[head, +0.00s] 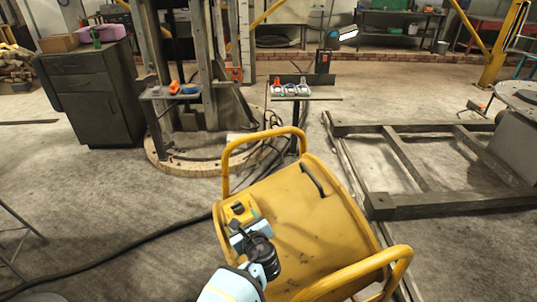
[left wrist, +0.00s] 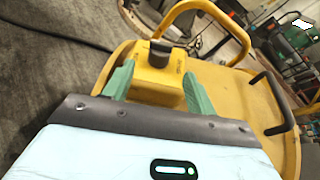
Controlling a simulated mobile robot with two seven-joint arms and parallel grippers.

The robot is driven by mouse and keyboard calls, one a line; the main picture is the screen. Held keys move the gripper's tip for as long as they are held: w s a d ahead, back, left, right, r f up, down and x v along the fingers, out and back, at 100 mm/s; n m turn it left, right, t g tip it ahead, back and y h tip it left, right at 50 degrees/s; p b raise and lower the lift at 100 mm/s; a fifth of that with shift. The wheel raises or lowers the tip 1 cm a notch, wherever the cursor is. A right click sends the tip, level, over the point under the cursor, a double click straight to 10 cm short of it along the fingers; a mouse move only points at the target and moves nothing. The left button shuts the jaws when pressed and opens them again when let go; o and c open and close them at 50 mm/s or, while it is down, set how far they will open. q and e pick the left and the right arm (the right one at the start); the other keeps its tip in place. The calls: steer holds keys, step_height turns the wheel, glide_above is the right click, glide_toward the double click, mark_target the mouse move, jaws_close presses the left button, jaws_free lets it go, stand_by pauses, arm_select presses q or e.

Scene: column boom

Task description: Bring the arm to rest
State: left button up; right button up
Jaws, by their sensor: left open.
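My left arm comes in from the bottom of the head view, over a yellow rounded housing (head: 300,205). My left gripper (head: 241,224) is close to a small yellow box with a black knob (head: 238,208) at the housing's left side. In the left wrist view, the green fingers of the gripper (left wrist: 158,82) are apart, one on each side of the yellow box (left wrist: 158,72). I cannot tell whether they touch it. The black knob (left wrist: 160,52) stands on top of the box. My right gripper is not in view.
The housing has yellow tube handles (head: 262,133) and a black grip (head: 313,180). A dark frame (head: 420,205) lies on the floor at the right. A small shelf with several items (head: 305,97) stands behind. A grey cabinet (head: 90,95) is at the left. Open floor lies left of the housing.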

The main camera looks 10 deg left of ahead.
arm_select(q)
steer(key=s+a+f+n+g+h+p, duration=0.1)
steer(key=s+f+n+g+h, duration=0.15)
steer(key=s+f+n, duration=0.65)
steer(key=s+a+f+n+g+h, duration=0.1)
steer(key=s+f+n+h, duration=0.3)
steer(key=s, duration=0.9)
steer(key=s+a+r+n+h, duration=0.1)
steer(key=s+n, duration=0.5)
steer(key=s, duration=0.4)
steer(key=s+a+r+n+h+p, duration=0.1)
steer(key=s+n, duration=0.4)
steer(key=s, duration=0.6)
steer(key=shift+r+n, duration=0.4)
steer(key=shift+r, duration=0.4)
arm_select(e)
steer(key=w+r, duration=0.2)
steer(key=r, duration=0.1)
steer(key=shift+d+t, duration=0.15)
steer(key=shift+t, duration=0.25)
arm_select(q)
steer(key=shift+s+a, duration=0.1)
